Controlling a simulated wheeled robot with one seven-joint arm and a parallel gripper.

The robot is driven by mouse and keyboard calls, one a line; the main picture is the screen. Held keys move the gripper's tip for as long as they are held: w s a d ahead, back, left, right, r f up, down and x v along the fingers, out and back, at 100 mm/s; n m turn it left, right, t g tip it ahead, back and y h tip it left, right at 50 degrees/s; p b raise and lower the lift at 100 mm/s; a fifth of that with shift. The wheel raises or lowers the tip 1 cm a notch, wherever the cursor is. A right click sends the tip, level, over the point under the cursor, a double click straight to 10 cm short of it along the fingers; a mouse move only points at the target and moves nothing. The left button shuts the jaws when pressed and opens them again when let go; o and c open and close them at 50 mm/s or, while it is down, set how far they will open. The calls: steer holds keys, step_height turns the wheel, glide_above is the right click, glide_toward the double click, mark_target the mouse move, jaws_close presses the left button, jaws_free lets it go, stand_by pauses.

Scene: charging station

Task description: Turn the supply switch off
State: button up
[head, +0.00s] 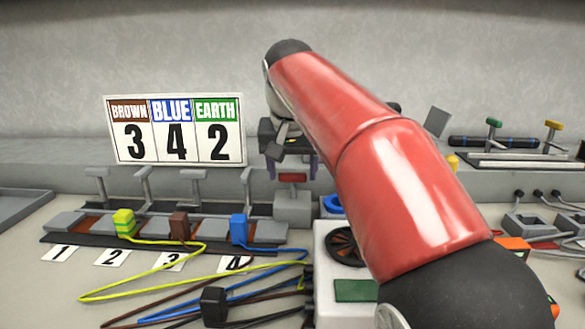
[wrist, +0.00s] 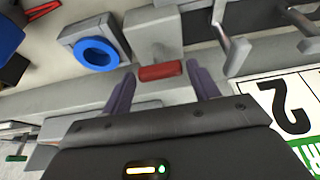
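In the wrist view the red rocker (wrist: 160,72) lies between the two purple fingers. My gripper (wrist: 162,84) is open and empty, with one finger on each side of the rocker's line. In the head view my gripper (head: 291,166) hangs just above and behind the switch. I cannot tell whether the fingers touch it. The rocker's on or off position is not clear.
A card (head: 176,130) reads brown 3, blue 4, earth 2. Yellow-green (head: 123,222), brown (head: 179,226) and blue (head: 238,227) connectors sit at numbered terminals with raised levers. A blue ring (wrist: 97,53) is beside the switch. A white box (head: 330,262) stands in front; loose wires cross the bench.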

steer(key=c, duration=0.6)
steer(key=shift+c, duration=0.2)
steer(key=shift+n, duration=0.3)
steer(key=n, duration=0.1)
steer(key=n+y+p, duration=0.1)
steer(key=shift+d+n, duration=0.2)
steer(key=shift+n, duration=0.2)
steer(key=n+y, duration=0.1)
steer(key=n, duration=0.1)
steer(key=n+y, duration=0.1)
steer(key=n, duration=0.1)
steer(key=shift+w+d+n+g, duration=0.2)
steer(key=shift+n+g, duration=0.1)
steer(key=shift+g, duration=0.1)
steer(key=n+g+y, duration=0.1)
steer(key=n, duration=0.3)
steer(key=shift+w, duration=0.1)
steer(key=shift+w+d+n+g+y, duration=0.15)
steer(key=shift+n+g, duration=0.3)
steer(key=shift+n, duration=0.65)
steer(key=shift+s+a+n+g+y, duration=0.1)
steer(key=shift+n+g+y, duration=0.25)
steer(key=shift+n, duration=0.75)
